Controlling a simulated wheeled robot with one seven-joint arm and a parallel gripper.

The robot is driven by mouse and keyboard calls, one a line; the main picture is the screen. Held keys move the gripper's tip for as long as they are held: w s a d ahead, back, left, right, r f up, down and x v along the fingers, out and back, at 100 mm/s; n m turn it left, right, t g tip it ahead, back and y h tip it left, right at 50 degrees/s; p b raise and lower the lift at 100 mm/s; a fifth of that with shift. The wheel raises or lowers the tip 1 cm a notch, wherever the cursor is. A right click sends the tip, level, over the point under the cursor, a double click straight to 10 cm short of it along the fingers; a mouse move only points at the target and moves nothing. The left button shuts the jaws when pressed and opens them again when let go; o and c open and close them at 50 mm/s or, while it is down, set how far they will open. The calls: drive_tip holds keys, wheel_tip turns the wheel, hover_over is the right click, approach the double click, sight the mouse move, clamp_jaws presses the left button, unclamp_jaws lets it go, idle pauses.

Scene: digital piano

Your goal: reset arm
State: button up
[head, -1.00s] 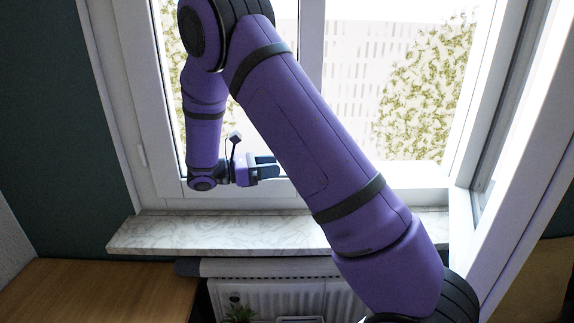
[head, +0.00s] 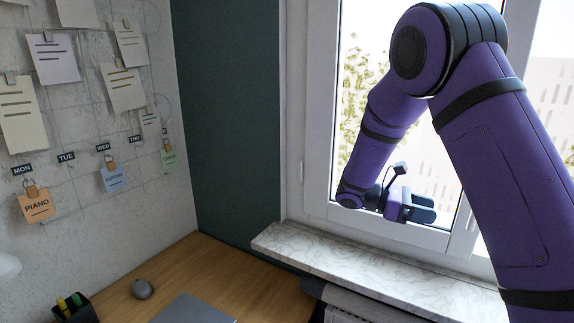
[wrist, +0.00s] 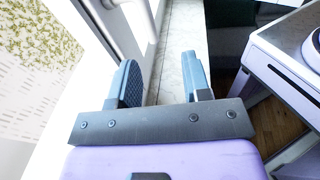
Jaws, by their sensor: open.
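My purple arm reaches across the right side of the head view, in front of the window. My gripper (head: 424,208) hangs in front of the lower window frame, above the marble sill, with its fingers pointing right. In the wrist view my gripper (wrist: 165,82) shows two dark fingers apart with nothing between them. It is open and empty. The sill (wrist: 176,60) lies beyond the fingers in that view. No digital piano is clearly recognisable in the head view.
The marble sill (head: 340,262) runs below the window (head: 356,70). A wooden desk (head: 190,275) at lower left holds a mouse (head: 142,289), a grey flat object (head: 193,309) and a pen holder (head: 75,308).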

drive_tip(key=s+a+r+m+t+y, duration=0.2)
drive_tip(key=s+r+m+t+y, duration=0.2)
drive_tip(key=s, duration=0.5)
drive_tip(key=s+a+r+m+t+y, duration=0.2)
drive_tip(key=s+r+m+t+y, duration=0.2)
drive_tip(key=s, duration=0.5)
drive_tip(key=s+a+r+m+t+y, duration=0.2)
drive_tip(key=s+r+m+t+y, duration=0.2)
drive_tip(key=s, duration=0.5)
drive_tip(key=shift+r+m+y, duration=0.3)
drive_tip(key=shift+r+y, duration=1.1)
drive_tip(key=shift+y, duration=0.2)
